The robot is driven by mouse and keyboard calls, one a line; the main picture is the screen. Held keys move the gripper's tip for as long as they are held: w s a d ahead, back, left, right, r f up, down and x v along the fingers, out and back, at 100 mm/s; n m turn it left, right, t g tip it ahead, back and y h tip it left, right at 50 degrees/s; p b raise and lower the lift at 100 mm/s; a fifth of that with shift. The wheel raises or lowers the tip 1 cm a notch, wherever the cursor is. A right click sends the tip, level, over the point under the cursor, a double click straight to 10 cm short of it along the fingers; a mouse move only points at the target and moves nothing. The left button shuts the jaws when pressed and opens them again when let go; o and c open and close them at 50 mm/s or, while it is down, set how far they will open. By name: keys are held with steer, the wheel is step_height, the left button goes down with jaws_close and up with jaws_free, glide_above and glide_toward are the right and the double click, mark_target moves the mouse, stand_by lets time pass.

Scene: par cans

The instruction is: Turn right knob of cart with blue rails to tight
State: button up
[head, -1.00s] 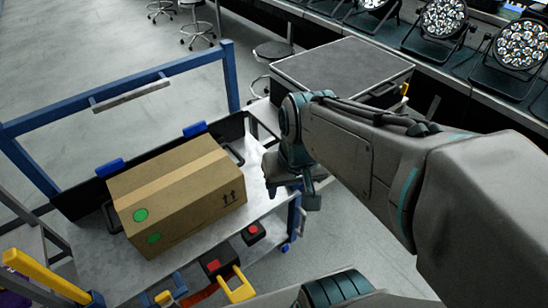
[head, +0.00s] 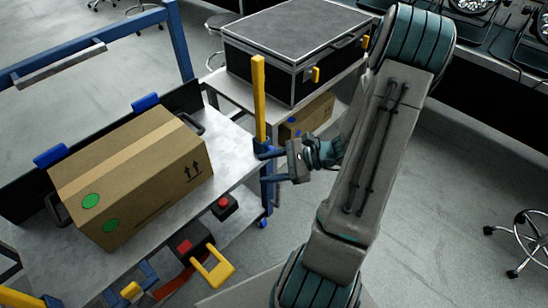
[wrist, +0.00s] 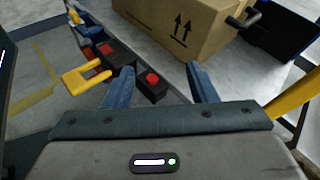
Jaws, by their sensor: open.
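The cart with blue rails (head: 175,45) has a pale metal deck (head: 236,150). On its near right edge sits a small black box with a red round top (head: 223,204); it also shows in the wrist view (wrist: 152,80). A second black box with a red top (head: 187,244) sits to its left, beside a yellow handle (head: 213,266). I cannot tell for certain which part is the right knob. My gripper (head: 264,166) is open and empty at the cart's right end, its fingers pointing left. In the wrist view, the right red-topped box appears between the fingertips, apart from them.
A cardboard box (head: 140,178) stands on the deck. An upright yellow bar (head: 259,98) rises close to my gripper. A second cart behind carries a black case (head: 290,60) and a lower carton (head: 305,118). Open floor lies at right; a stool (head: 520,235) stands there.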

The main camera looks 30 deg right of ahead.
steer(key=w+d+f+m+t+h+b, duration=0.1)
steer(key=d+f+m+t+h+b, duration=0.4)
steer(key=d+f+m+t, duration=0.75)
steer(key=w+a+m+g+h, duration=0.1)
steer(key=w+a, duration=0.3)
steer(key=w, duration=0.9)
steer(key=shift+f+g+h, duration=0.3)
steer(key=shift+f+g, duration=0.05)
steer(key=shift+f, duration=0.05)
steer(key=shift+c, duration=0.3)
steer(key=shift+d, duration=0.1)
steer(key=c, duration=0.9)
